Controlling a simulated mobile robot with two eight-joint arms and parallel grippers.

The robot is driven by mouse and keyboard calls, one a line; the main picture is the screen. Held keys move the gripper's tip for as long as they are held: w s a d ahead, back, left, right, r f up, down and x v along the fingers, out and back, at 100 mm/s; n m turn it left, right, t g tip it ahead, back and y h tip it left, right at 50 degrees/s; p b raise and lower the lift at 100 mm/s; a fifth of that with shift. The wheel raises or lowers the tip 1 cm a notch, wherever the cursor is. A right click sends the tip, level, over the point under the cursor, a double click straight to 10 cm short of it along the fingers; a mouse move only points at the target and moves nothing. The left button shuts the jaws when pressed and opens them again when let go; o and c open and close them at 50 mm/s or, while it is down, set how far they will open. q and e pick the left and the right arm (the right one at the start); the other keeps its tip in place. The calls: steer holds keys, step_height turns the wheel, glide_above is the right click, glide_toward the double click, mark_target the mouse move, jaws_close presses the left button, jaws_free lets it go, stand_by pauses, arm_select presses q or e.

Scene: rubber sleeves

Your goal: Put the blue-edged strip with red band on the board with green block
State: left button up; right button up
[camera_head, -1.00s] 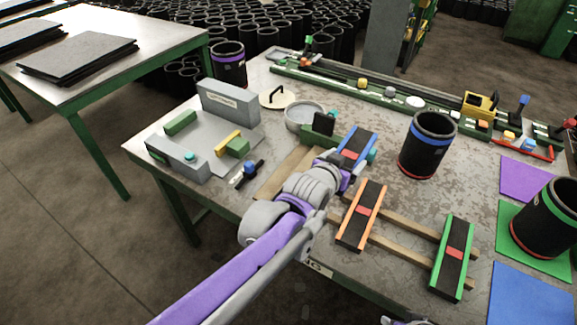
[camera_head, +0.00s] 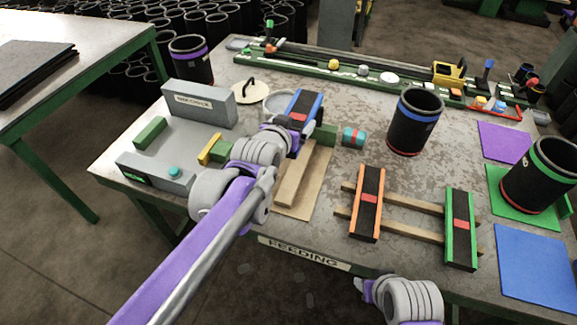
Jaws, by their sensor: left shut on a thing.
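The blue-edged strip with red band (camera_head: 304,109) is in my left gripper (camera_head: 290,138), tilted, over the back end of the wooden board (camera_head: 318,190). My left gripper is shut on it; its fingers are partly hidden by the wrist.
An orange-edged strip (camera_head: 367,203) and a green-edged strip (camera_head: 460,229) lie across wooden rails. A black sleeve with blue band (camera_head: 415,122) stands behind them.

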arm_select(q)
steer(key=b, duration=0.3)
glide_above(293, 175)
step_height(293, 175, down, 14)
steer(key=shift+f, duration=1.85)
steer(key=shift+f+b, duration=0.1)
steer(key=shift+b, duration=0.2)
steer(key=shift+f, duration=0.15)
steer(key=o, duration=1.1)
